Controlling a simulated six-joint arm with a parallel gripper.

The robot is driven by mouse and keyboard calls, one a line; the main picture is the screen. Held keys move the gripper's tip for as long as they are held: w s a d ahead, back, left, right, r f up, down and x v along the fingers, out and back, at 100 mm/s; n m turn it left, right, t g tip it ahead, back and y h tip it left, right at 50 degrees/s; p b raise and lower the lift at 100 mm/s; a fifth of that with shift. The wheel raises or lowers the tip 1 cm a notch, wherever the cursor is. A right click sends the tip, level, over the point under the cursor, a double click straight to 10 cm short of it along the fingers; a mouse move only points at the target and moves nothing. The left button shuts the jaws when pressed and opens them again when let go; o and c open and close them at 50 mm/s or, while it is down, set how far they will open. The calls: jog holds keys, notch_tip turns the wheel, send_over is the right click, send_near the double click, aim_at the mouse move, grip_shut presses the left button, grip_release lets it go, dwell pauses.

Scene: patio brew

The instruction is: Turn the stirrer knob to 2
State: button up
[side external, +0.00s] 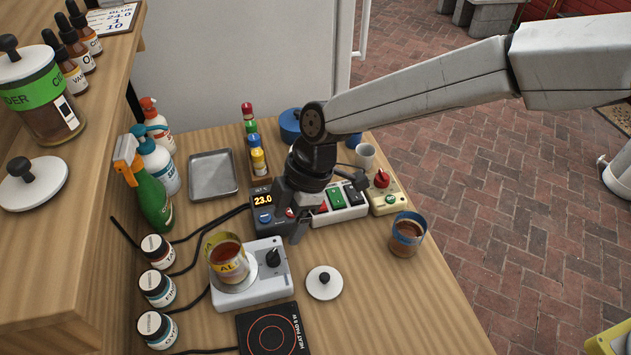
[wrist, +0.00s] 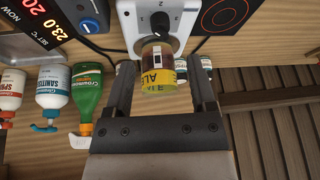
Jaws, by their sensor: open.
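The stirrer (side external: 279,288) is a white box on the wooden table, with a black knob (side external: 273,258) on its top. A jar with a yellow label and brown liquid (side external: 229,263) stands on the stirrer's round plate, beside the knob. In the wrist view the stirrer (wrist: 126,18) is at the top, with the dark knob (wrist: 160,21) above the jar (wrist: 157,73) in the picture. A "2" shows beyond the knob; its exact setting is unclear. My gripper (side external: 287,222) is open and empty, behind and above the stirrer, apart from the knob. Its fingers (wrist: 159,72) flank the jar in the wrist picture.
A controller reading 23.0 (side external: 263,200) and a switch strip (side external: 340,214) are close behind my gripper. A heat plate (side external: 250,322) is in front of the stirrer. A white lid (side external: 324,292) and a blue-rimmed cup (side external: 407,240) are to the right. Bottles line the left.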

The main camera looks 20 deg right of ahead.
aim_at(276, 251)
jog(key=shift+x, duration=3.9)
grip_shut()
